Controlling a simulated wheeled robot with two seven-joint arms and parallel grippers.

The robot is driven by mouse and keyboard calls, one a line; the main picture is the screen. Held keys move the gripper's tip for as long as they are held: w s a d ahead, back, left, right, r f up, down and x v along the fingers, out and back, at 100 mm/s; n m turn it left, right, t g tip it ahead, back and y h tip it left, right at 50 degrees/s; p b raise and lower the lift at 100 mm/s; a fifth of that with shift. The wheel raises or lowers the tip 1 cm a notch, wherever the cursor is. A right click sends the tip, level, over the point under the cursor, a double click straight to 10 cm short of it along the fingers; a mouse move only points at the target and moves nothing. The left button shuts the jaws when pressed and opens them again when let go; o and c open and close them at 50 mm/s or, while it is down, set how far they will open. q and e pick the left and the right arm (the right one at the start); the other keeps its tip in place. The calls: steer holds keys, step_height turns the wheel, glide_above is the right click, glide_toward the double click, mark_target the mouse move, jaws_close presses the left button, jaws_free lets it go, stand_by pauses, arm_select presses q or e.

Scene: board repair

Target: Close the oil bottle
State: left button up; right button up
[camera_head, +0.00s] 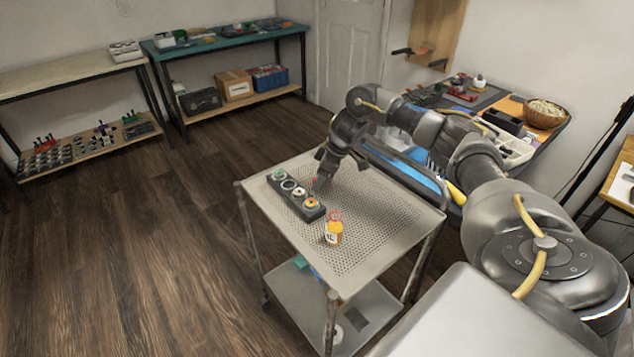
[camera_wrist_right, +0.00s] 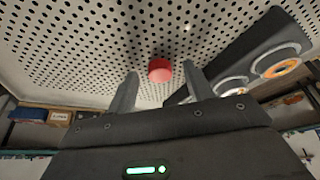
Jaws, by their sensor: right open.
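The oil bottle (camera_head: 333,235) is small and yellow-orange with a pale label. It stands upright on the front part of the perforated cart top (camera_head: 375,215). Red shows at its mouth, too small to make out. A small round red cap (camera_wrist_right: 160,71) sits between the fingertips of my right gripper (camera_wrist_right: 161,78) in the right wrist view, with a gap to each finger. I cannot tell whether it touches the cart top. In the head view, my right gripper (camera_head: 320,181) points down beside the dark block, behind the bottle. It is open. My left gripper is not in view.
A dark block (camera_head: 297,196) with several round wells holding rings lies along the cart's left side; it also shows in the wrist view (camera_wrist_right: 240,60). The cart top's right part is clear. A cluttered workbench (camera_head: 500,103) stands behind at the right.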

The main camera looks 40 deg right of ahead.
steer(key=c, duration=1.1)
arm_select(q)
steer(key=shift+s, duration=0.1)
arm_select(e)
steer(key=shift+o, duration=0.2)
steer(key=shift+r, duration=0.15)
steer(key=shift+r, duration=0.6)
steer(key=r, duration=0.1)
steer(key=s+r, duration=0.1)
steer(key=r, duration=0.1)
steer(key=s+r, duration=0.1)
steer(key=shift+a+r+p, duration=0.25)
steer(key=shift+a+p, duration=0.05)
steer(key=shift+p, duration=0.1)
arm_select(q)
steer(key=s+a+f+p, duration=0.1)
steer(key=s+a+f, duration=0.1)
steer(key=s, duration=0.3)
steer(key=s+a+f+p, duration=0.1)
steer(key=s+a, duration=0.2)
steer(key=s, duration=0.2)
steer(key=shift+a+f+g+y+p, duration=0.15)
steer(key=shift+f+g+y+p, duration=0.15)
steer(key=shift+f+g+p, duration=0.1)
arm_select(e)
steer(key=s+a+r, duration=0.4)
steer(key=s+r, duration=0.3)
steer(key=s, duration=0.4)
steer(key=shift+a, duration=0.3)
